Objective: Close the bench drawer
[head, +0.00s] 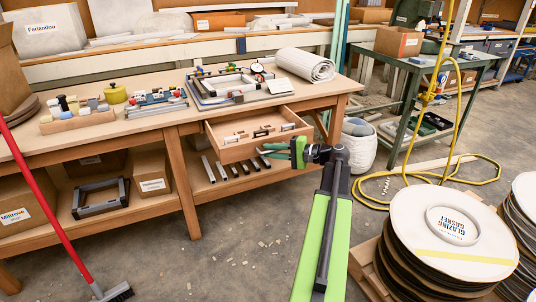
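The bench drawer (238,153) is pulled out from under the wooden workbench's top, near its right end. Several small light and dark items lie inside it. My gripper (287,150), with green fingers, is at the drawer's front face, toward its right part. It overlaps the front in the picture, and I cannot tell whether it touches. My green arm reaches up to it from the bottom of the picture. The fingers are small and partly hide each other, so their opening is unclear. The drawer's handle is not clearly visible behind the gripper.
The workbench (140,133) carries trays, a paper roll (306,65) and tools. Boxes and a dark frame (100,197) lie on its lower shelf. A red broom (50,215) leans at left. Stacked round gaskets (410,225) stand at right. A yellow hose (458,180) crosses the floor.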

